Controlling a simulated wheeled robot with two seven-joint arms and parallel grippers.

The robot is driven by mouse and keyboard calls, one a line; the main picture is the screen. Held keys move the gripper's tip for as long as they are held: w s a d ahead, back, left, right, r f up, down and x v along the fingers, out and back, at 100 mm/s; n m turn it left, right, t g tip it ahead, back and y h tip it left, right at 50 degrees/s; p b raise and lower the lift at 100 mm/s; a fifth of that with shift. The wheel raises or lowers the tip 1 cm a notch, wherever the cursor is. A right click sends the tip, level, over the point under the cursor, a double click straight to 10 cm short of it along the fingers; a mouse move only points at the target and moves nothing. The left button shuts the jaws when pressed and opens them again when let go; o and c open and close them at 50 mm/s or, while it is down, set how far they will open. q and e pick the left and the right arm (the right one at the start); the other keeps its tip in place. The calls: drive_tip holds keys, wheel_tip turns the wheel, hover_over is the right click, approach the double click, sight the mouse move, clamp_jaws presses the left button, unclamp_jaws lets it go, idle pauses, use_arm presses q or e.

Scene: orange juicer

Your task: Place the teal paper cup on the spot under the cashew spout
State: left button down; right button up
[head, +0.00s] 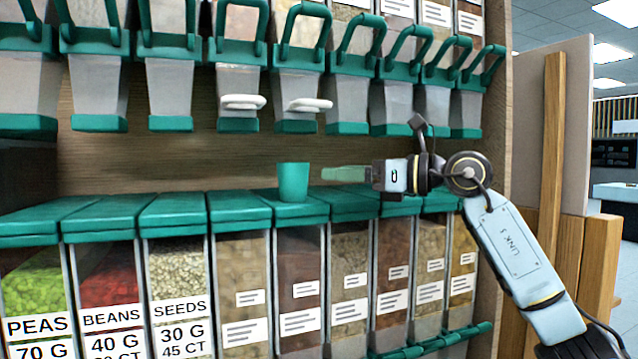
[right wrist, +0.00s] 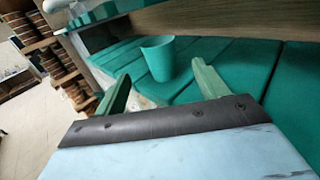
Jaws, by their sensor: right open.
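The teal paper cup (head: 293,183) stands upright on the green lids of the lower bins, below the row of dispenser spouts. My right gripper (head: 325,173) is level with the cup, to its right, with its fingers pointing at it and a small gap between. In the right wrist view the gripper is open and empty, and the cup (right wrist: 158,60) shows ahead, between the two fingertips and apart from them. The dispenser spout (head: 295,127) with a white piece is roughly above the cup. No readable label shows which spout is cashew. My left gripper is not in view.
Several dispensers with green handles hang above the lid shelf. White pieces stick out at two of them (head: 242,102). Lower bins (head: 179,275) are labelled peas, beans and seeds. The lids (head: 90,215) left of the cup are clear. A wooden post (head: 553,150) stands at right.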

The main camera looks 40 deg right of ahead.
drive_tip(key=shift+b+v, duration=0.65)
drive_tip(key=shift+v, duration=1.5)
